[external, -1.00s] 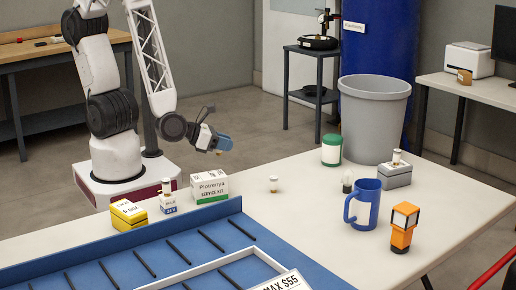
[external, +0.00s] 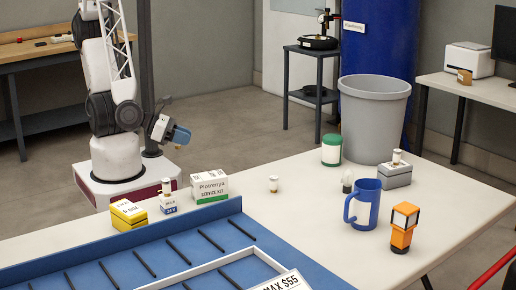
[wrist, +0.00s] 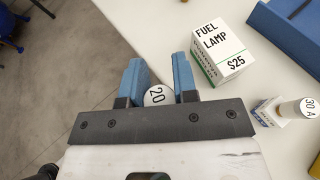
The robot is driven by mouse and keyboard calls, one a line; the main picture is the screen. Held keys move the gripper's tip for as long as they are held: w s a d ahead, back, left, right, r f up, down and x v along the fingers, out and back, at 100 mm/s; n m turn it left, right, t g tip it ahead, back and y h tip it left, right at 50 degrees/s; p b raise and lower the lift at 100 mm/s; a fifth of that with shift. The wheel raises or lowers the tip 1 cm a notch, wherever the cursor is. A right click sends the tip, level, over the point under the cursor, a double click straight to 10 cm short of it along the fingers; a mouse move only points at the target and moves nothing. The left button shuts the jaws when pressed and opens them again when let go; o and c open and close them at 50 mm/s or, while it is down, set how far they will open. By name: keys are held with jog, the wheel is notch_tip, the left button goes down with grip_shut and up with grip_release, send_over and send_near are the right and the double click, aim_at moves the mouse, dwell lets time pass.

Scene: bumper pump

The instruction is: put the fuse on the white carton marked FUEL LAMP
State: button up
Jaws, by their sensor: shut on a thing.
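My gripper (external: 181,136) is raised above and behind the table's far left edge, apart from the cartons. In the wrist view its blue fingers (wrist: 157,88) are shut on a fuse with a white round end marked 20 (wrist: 154,96). The fuse is mostly hidden by the gripper and cannot be made out in the external view. The white carton marked FUEL LAMP and $25 (wrist: 222,47) stands on the table to the right of the fingers. It appears to be the green-striped carton (external: 210,187) in the external view; its top is bare.
Beside the carton, a small box (external: 169,207) bears another fuse, marked 30 A (wrist: 305,107). A yellow box (external: 128,214) stands left of it. A blue tray (external: 100,253) fills the front.

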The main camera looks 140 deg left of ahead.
jog(key=shift+s+d+r+m+t, duration=0.15)
jog(key=shift+s+d+m+t, duration=0.2)
jog(key=shift+s+d, duration=0.6)
jog(key=shift+w, duration=0.25)
send_over(215, 176)
jog(key=shift+s+a+f, duration=0.1)
jog(key=shift+f, duration=0.65)
jog(key=shift+f, duration=1.75)
jog(key=shift+f, duration=0.2)
